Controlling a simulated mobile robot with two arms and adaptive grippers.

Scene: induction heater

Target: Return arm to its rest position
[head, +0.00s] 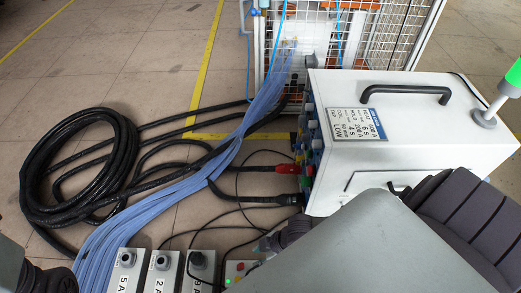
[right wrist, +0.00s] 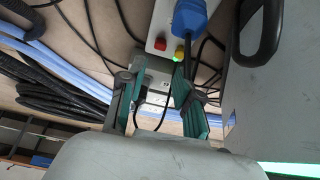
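My right arm comes in from the lower right of the head view, its large grey link covering much of the foreground. My right gripper (head: 270,242) shows there only in part, its tip close to a small control box (head: 238,270). In the right wrist view the right gripper (right wrist: 158,88) has its two green-padded fingers apart, with nothing clearly held between them. The control box (right wrist: 163,40) with a red button and a lit green button lies beyond the fingertips. My left gripper is not in view; only parts of the left arm show at the lower left.
The white heater cabinet (head: 400,105) stands close on the right. Grey labelled boxes (head: 163,270) stand at the front. Black cable coils (head: 75,170) and blue hoses (head: 215,165) cover the floor at left. A wire cage (head: 370,35) stands behind. Upper-left floor is clear.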

